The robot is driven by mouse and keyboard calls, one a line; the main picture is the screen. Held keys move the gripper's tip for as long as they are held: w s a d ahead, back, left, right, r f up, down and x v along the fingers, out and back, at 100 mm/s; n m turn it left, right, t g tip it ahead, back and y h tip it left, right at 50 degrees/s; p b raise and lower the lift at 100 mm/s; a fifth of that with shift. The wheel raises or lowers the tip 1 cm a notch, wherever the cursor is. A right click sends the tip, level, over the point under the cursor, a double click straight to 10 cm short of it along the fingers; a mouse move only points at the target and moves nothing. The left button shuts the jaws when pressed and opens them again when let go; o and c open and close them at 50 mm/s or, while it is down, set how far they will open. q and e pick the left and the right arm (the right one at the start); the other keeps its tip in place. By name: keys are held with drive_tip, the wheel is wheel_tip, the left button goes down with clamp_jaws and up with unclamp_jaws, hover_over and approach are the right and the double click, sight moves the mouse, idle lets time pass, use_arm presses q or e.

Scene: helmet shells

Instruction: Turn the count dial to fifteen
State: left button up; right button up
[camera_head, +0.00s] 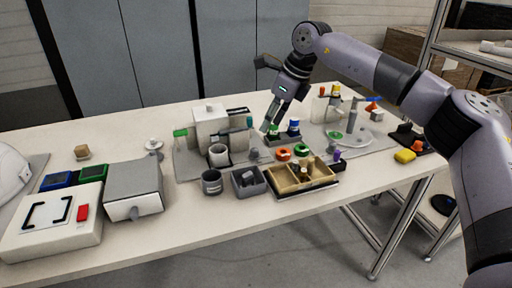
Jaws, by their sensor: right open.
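My right gripper (268,126) is open and points down over the middle of the table. Its fingertips are close to a green-topped piece (274,131); I cannot tell whether they touch it. A blue-topped piece (293,127) stands just right of that. I cannot make out a count dial or its numbers for certain at this size. A small grey knob-like part (253,154) sits in front of the gripper, beside the white machine (209,129). My left gripper is not in view.
The white table (190,228) carries a grey cup (212,182), a grey bin (249,181), a wooden divided tray (313,185), red and green rings and a grey box (134,187). A white case (55,234) is at the left. The table's front strip is clear.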

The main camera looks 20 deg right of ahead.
sight(255, 149)
drive_tip(key=x, duration=1)
drive_tip(key=shift+w+a+f+b, duration=0.1)
drive_tip(key=shift+f+b, duration=0.05)
drive_tip(key=shift+b, duration=0.2)
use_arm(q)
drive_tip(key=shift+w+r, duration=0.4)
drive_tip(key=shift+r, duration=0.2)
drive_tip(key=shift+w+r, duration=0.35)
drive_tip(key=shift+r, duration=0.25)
use_arm(e)
drive_tip(key=shift+f, duration=0.2)
drive_tip(key=shift+c, duration=0.5)
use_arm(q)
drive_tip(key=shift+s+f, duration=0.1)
use_arm(e)
clamp_jaws()
